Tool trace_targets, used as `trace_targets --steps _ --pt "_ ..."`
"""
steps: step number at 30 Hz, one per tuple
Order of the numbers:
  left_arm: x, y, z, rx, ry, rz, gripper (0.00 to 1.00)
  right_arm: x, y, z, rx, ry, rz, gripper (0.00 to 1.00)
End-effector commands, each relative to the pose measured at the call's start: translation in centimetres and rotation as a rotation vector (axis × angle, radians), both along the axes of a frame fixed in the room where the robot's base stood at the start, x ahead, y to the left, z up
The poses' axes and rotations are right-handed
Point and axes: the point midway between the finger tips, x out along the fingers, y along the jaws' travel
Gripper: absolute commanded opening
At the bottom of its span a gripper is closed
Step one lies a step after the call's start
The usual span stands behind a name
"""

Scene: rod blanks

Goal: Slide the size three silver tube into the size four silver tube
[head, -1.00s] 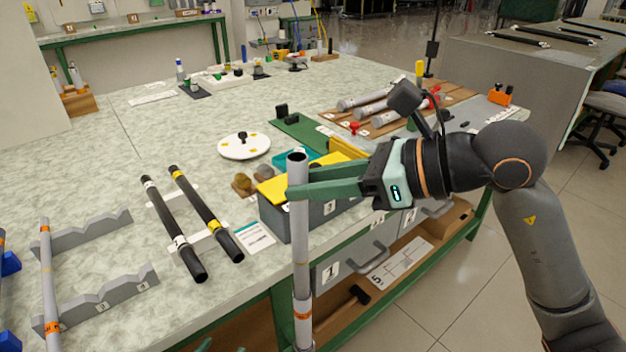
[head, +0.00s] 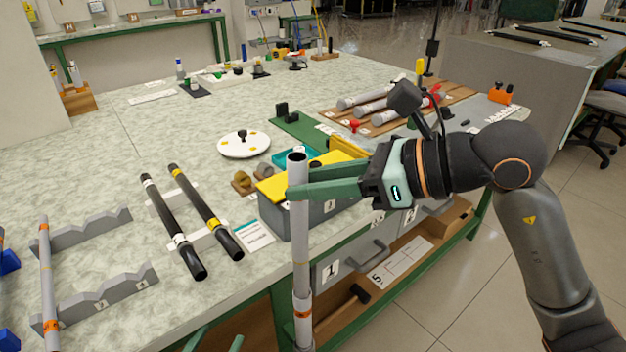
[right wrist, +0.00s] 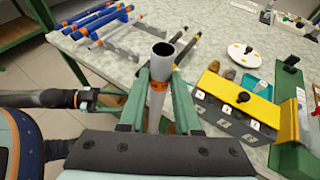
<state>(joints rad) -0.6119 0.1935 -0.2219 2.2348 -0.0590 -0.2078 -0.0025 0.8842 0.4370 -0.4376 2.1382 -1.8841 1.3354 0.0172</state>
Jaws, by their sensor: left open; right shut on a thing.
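My right gripper (head: 297,192) is shut on a silver tube (head: 301,240), held upright in front of the bench's near edge. Its hollow top end shows in the right wrist view (right wrist: 163,50). An orange band and a pale collar ring its lower part; its bottom end is cut off. Another silver tube with orange bands (head: 46,275) lies across the grey notched rack (head: 105,296) at the far left. I cannot read either tube's size. My left gripper (head: 219,343) is open at the bottom edge, left of the held tube's lower part; only its green fingertips show.
Two black tubes (head: 205,212) lie on white holders left of the held tube. A grey box with a yellow top (head: 275,214) stands right behind it. Drawers (head: 340,262) and an open shelf lie below the bench edge.

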Motion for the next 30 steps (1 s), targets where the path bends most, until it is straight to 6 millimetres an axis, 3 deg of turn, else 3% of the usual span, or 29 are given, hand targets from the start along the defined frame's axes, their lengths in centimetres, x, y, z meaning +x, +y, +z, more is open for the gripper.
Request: trace_targets --steps 30 --pt "0.7 -0.1 3.2 0.004 -0.122 -0.009 0.67 0.0 0.0 -0.4 0.0 0.0 0.0 0.01"
